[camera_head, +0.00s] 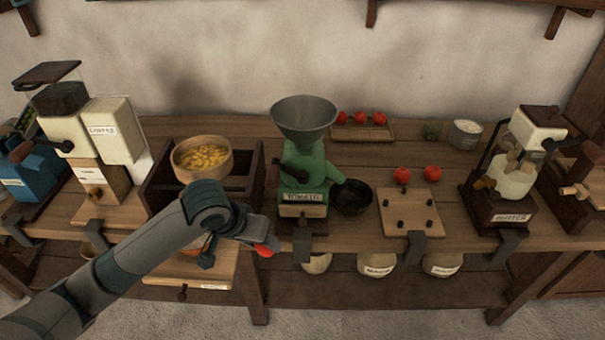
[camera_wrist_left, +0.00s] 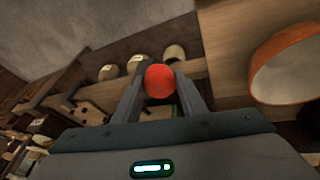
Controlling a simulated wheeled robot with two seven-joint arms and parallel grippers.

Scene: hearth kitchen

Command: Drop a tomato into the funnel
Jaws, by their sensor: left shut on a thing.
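My left gripper (camera_head: 262,241) is shut on a red tomato (camera_head: 264,251), in front of the bench edge, left of the green mill and lower than its funnel. In the left wrist view the tomato (camera_wrist_left: 159,81) sits between the two fingertips (camera_wrist_left: 160,90). The grey metal funnel (camera_head: 304,115) stands on top of the green mill (camera_head: 308,165), whose label reads TOMATO. More tomatoes (camera_head: 402,174) lie on the bench and on a small tray (camera_head: 362,133) at the back. My right gripper is not in view.
A dark pan (camera_head: 351,197) sits at the mill's spout. A wooden bowl of yellow pieces (camera_head: 203,158) stands left of the mill. The coffee grinder (camera_head: 105,140) is at left, the butter churn (camera_head: 515,165) at right. A pegged board (camera_head: 408,212) lies right of the pan.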

